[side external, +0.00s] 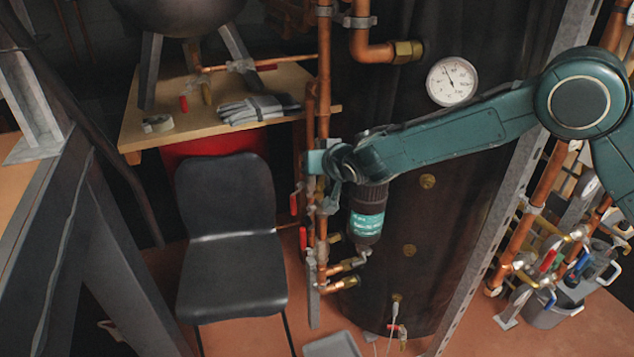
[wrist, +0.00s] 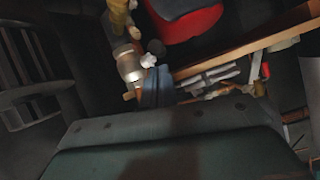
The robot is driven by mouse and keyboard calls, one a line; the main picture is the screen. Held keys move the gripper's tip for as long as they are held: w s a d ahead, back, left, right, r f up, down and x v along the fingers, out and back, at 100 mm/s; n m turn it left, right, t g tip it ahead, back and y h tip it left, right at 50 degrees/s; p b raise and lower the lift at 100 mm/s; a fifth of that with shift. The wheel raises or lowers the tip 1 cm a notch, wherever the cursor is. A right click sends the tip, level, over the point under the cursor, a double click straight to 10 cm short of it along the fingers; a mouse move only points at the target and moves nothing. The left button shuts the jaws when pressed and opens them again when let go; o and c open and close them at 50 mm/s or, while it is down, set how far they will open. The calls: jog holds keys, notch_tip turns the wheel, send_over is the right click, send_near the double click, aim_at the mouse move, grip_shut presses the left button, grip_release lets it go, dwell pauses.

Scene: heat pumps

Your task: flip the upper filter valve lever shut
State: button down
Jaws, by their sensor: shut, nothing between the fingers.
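The filter (side external: 367,215) is a dark upright cylinder with a teal label, beside the vertical copper pipes in the side view. The upper red valve lever (side external: 294,204) stands nearly upright, left of these pipes. A lower red lever (side external: 303,238) hangs below it. My gripper (side external: 332,197) is shut and empty, small and partly merged with the pipework, between the upper lever and the filter. In the wrist view my blue-grey fingers (wrist: 155,88) are close to a metal fitting (wrist: 130,66). I cannot make out the upper lever there, or tell whether anything is touched.
A black chair (side external: 232,240) stands left of the pipes. A large dark tank (side external: 440,200) with a round gauge (side external: 452,81) stands close behind my arm. A slotted metal post (side external: 515,190) rises right of the tank.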

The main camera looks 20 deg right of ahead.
jog(key=v, duration=1.1)
jog(key=shift+d, duration=0.3)
jog(key=shift+w+r, duration=0.1)
jog(key=s+d+r+g+h, duration=0.1)
jog(key=s+d+r+g, duration=0.1)
jog(key=s+d+r, duration=0.45)
jog(key=s+d+r+g, duration=0.1)
jog(key=s+d+r, duration=0.3)
jog(key=s+d, duration=0.5)
jog(key=s+d+n+g, duration=0.1)
jog(key=s+d, duration=0.2)
jog(key=s, duration=0.8)
jog(key=s+d+f+g, duration=0.1)
jog(key=s+d, duration=0.3)
jog(key=s, duration=0.8)
jog(key=shift+d+n+g, duration=0.2)
jog(key=shift+n+g, duration=0.2)
jog(key=shift+g, duration=0.4)
